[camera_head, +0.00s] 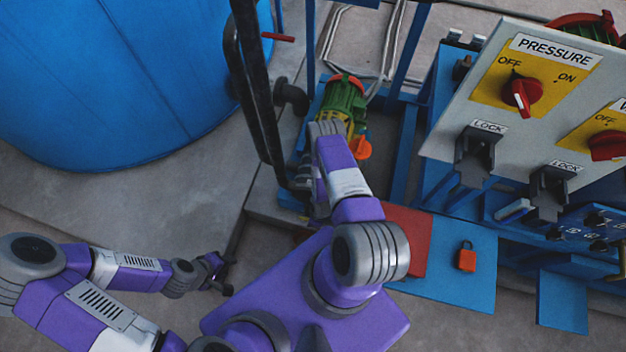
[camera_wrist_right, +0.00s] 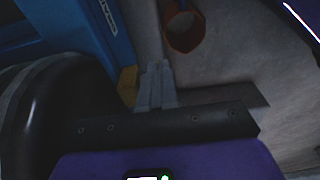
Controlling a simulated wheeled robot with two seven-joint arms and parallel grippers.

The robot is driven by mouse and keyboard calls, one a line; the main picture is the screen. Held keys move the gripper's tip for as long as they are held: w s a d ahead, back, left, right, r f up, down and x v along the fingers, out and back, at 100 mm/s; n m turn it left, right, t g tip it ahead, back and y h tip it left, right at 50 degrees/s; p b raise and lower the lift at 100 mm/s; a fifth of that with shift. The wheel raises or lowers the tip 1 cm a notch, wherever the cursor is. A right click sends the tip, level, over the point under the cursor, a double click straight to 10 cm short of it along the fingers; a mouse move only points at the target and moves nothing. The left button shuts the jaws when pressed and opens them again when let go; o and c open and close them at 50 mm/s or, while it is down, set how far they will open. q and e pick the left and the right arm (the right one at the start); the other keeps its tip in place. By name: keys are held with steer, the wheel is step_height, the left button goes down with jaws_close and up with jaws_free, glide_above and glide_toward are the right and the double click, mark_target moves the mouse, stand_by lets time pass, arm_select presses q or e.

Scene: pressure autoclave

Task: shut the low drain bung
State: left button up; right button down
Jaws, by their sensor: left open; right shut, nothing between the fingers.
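I cannot make out for certain which part is the low drain bung. In the right wrist view, an orange-red ring-shaped piece with a dark hollow (camera_wrist_right: 184,30) lies just beyond and to the right of my right gripper (camera_wrist_right: 157,70). The fingers are together, with nothing between them, and apart from that piece. In the head view my right forearm reaches down beside the green motor and hides the right fingertips. My left gripper (camera_head: 223,273) is open and empty, low at the left over bare floor.
A green motor (camera_head: 344,98) with an orange part (camera_head: 362,147) stands on the blue frame. The pressure panel (camera_head: 530,95) fills the right. A large blue tank (camera_head: 120,70) stands at upper left, dark pipes (camera_head: 262,90) beside it. A red padlock (camera_head: 467,257) lies on a blue plate.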

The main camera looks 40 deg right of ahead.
steer(key=shift+s+d+f, duration=0.15)
steer(key=shift+f, duration=0.05)
stand_by(0.7)
steer(key=shift+w+a+r, duration=0.15)
steer(key=shift+w+a, duration=0.35)
steer(key=shift+w, duration=0.2)
step_height(320, 180, up, 4)
steer(key=p, duration=0.2)
steer(key=shift+p, duration=0.35)
steer(key=s+d+r+p, duration=0.3)
steer(key=s+r, duration=0.1)
steer(key=r, duration=0.4)
steer(key=shift+s+d+p, duration=0.15)
steer(key=shift+s+p, duration=0.15)
steer(key=shift+p, duration=0.05)
steer(key=w+a+r+m+y, duration=0.2)
steer(key=a+r+m, duration=0.8)
steer(key=a+r, duration=0.7)
step_height(320, 180, up, 4)
steer(key=shift+w+a+r+g+y+p, duration=0.15)
steer(key=shift+w+g+y+p, duration=0.25)
steer(key=shift+y, duration=0.3)
